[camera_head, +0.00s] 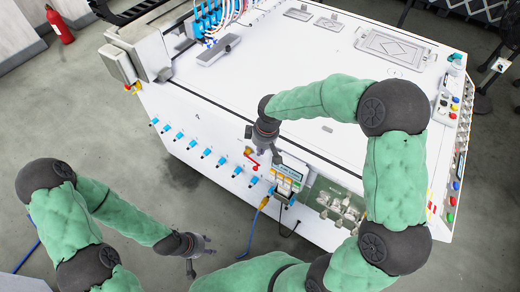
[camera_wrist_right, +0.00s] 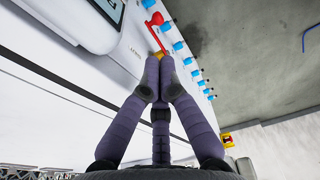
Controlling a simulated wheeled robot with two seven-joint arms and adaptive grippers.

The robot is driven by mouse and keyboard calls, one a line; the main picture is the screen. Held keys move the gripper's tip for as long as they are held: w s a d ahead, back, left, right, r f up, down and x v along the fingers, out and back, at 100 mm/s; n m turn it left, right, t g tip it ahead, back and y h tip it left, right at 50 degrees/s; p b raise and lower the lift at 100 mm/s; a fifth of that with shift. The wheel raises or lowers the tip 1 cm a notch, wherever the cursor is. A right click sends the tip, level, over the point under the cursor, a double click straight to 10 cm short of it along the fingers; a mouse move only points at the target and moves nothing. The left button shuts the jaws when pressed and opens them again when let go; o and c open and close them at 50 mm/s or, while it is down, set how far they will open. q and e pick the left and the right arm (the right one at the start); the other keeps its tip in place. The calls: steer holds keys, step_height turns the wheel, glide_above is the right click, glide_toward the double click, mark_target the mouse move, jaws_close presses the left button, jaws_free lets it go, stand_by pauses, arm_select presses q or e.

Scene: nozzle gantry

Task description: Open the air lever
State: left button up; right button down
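The air lever is a red handle (camera_head: 251,157) on the white machine's front side. In the right wrist view the red lever (camera_wrist_right: 157,32) lies just beyond my fingertips, with a brass fitting (camera_wrist_right: 160,55) at its base. In the wrist view my right gripper (camera_wrist_right: 159,68) points at the brass fitting, whose base the fingertips partly hide. I cannot tell whether they touch. My left gripper (camera_head: 202,254) is open and empty, low over the floor, away from the machine.
A row of blue fittings (camera_head: 206,152) runs along the machine's front edge. A red extinguisher (camera_head: 60,25) stands far left. The floor around my left gripper is mostly clear.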

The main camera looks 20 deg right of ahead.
steer(key=w+a, duration=0.1)
steer(key=w+a+r+b, duration=0.1)
steer(key=w, duration=0.1)
steer(key=shift+w+a+r, duration=0.1)
steer(key=shift+a+r, duration=0.05)
steer(key=shift+r, duration=0.05)
steer(key=shift+f+b, duration=0.1)
steer(key=shift+b, duration=0.2)
step_height(320, 180, down, 14)
steer(key=b, duration=0.5)
steer(key=shift+r, duration=0.2)
